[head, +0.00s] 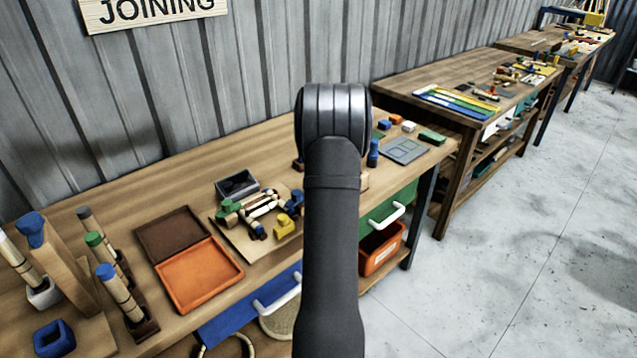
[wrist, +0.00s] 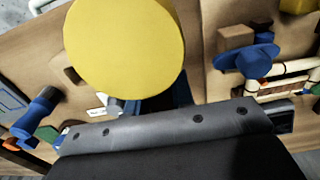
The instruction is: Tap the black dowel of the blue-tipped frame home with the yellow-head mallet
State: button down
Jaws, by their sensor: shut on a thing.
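The yellow-head mallet (wrist: 125,48) fills the upper middle of the wrist view, its round yellow face toward the camera. My gripper (wrist: 150,106) is shut on the mallet; the head covers most of the fingertips and the handle. In the head view my arm hides both gripper and mallet. A frame of pale rods (head: 262,205) with dark bands lies on a wooden board (head: 232,232), with a blue tip (head: 258,232) near its front. In the wrist view, pale rods (wrist: 285,82) show at the right, apart from the mallet. I cannot make out the black dowel.
A green knob (head: 228,206) and a yellow block (head: 284,226) sit by the rods, with a grey bin (head: 237,185) behind. An open orange tray (head: 200,277) and upright rod holders stand left. A blue-headed cylinder (head: 373,153) and grey plate (head: 404,151) are right.

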jog(key=s+d+r, duration=0.1)
jog(key=d, duration=0.1)
jog(key=s+d+r, duration=0.1)
jog(key=d+r, duration=0.1)
jog(key=s+d+r, duration=0.1)
jog(key=d, duration=0.1)
jog(key=shift+s+r, duration=0.1)
jog(key=shift+r, duration=0.05)
jog(key=s+a+n, duration=0.1)
jog(key=a+n, duration=0.2)
jog(key=a, duration=0.2)
jog(key=s+a+r+n, duration=0.1)
jog(key=s+a+n, duration=0.1)
jog(key=a, duration=0.4)
jog(key=s+a+n, duration=0.1)
jog(key=a+n, duration=0.2)
jog(key=a, duration=0.3)
jog(key=shift+s+a+r+n, duration=0.15)
jog(key=shift+r+n, duration=0.1)
jog(key=shift+n, duration=0.05)
jog(key=s+a+f+n, duration=0.1)
jog(key=s+a+n, duration=0.3)
jog(key=a, duration=0.3)
jog(key=s+a+f+n, duration=0.2)
jog(key=s+a+n, duration=0.3)
jog(key=a, duration=0.3)
jog(key=shift+s+a, duration=0.15)
jog(key=shift+a, duration=0.05)
jog(key=shift+f, duration=1.85)
jog(key=shift+r, duration=0.15)
